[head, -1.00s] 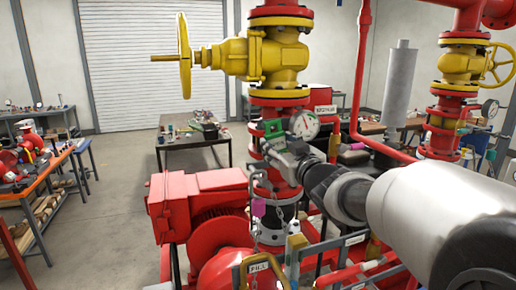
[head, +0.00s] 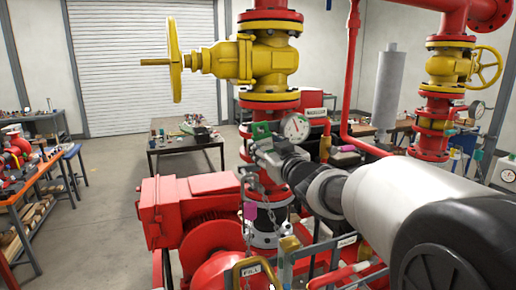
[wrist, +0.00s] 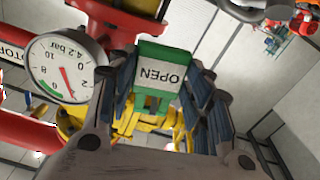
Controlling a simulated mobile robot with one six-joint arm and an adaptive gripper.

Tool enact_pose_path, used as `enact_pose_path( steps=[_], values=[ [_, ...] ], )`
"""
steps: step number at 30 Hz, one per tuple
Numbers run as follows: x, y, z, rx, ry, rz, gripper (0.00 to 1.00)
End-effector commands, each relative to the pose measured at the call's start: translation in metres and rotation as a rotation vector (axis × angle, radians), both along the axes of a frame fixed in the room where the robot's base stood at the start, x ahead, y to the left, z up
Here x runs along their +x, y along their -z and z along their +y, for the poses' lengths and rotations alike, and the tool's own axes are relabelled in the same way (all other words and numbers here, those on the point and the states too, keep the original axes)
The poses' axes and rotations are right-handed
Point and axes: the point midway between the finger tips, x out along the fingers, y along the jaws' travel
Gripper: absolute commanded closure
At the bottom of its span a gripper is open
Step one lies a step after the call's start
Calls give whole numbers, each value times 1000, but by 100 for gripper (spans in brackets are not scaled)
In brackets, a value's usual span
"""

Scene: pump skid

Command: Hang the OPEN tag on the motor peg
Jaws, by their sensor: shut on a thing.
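The green and white OPEN tag (wrist: 160,77) is between my gripper's fingers in the wrist view, its lettering upside down. My gripper (head: 262,150) is shut on it, in front of the red pipe column below the yellow valve. In the head view the tag (head: 262,130) shows as a small green patch above the fingers, left of the pressure gauge (head: 296,127). A white label (wrist: 12,52) ending in "OTOR" shows at the wrist view's left edge. I cannot make out the motor peg in either view.
The gauge (wrist: 62,68) is close beside my gripper. A chain and a pink tag (head: 250,211) hang below it. A red housing (head: 185,208) stands at left, and a brass padlock (head: 252,272) is in front. A yellow handwheel valve (head: 262,60) is above.

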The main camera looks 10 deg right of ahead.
Motion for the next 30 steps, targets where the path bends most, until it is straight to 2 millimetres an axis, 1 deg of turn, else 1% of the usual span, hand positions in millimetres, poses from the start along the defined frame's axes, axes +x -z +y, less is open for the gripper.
enact_pose_path(
  steps=[8, 18, 30],
  values=[
    [0, 0, 0, 0, 0, -1, 77],
    [3, 8, 0, 0, 0, 0, 77],
    [3, 7, 1, 0, 0, -1, 77]
  ],
)
